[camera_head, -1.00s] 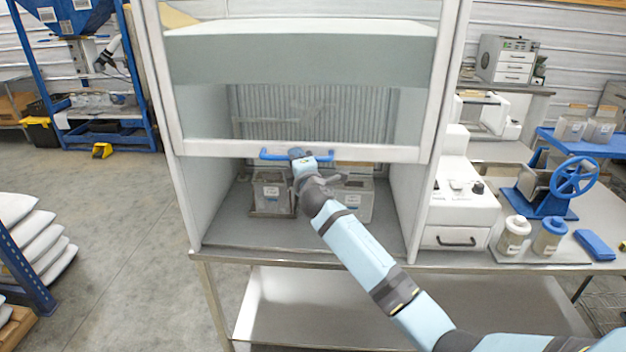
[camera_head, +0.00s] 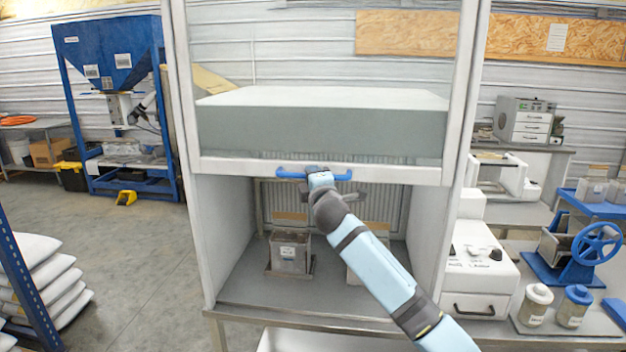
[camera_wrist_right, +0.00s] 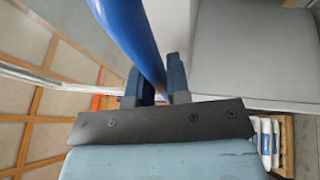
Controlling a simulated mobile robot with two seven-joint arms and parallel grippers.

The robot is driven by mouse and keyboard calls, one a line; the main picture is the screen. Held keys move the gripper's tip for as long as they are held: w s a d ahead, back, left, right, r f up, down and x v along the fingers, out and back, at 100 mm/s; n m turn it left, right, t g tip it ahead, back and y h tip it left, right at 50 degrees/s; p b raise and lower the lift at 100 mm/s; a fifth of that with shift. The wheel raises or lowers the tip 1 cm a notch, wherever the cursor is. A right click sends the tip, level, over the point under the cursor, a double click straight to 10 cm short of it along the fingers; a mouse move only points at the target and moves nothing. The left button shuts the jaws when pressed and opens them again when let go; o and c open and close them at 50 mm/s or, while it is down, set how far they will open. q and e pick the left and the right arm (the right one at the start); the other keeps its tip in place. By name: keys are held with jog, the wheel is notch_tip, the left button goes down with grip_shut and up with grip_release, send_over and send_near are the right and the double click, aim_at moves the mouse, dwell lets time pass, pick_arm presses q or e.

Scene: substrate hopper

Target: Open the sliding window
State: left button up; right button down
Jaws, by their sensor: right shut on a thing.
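The sliding window (camera_head: 215,166) is the glazed front sash of a white cabinet, with a pale bottom rail. A blue bar handle (camera_head: 290,174) is fixed along that rail. The window is part-way up, with a wide opening below it. My right gripper (camera_head: 313,171) is shut on the handle near its middle, and my arm reaches up from the lower right. In the right wrist view the blue handle (camera_wrist_right: 128,32) passes between the two dark fingers of the gripper (camera_wrist_right: 160,85). My left gripper is not in view.
Inside the cabinet, a grey container (camera_head: 289,253) stands on a tray, and a second container is partly hidden behind my arm. A white machine (camera_head: 478,270), lidded jars (camera_head: 535,305) and a blue hand-wheel device (camera_head: 575,250) stand to the right. A blue hopper stands back left.

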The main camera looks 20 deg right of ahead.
jog(key=c, duration=1.1)
grip_release()
jog(key=shift+s+f, duration=0.1)
jog(key=shift+s+f, duration=0.1)
jog(key=shift+s, duration=0.2)
jog(key=b+v, duration=0.3)
jog(key=v, duration=1)
jog(key=shift+b, duration=0.3)
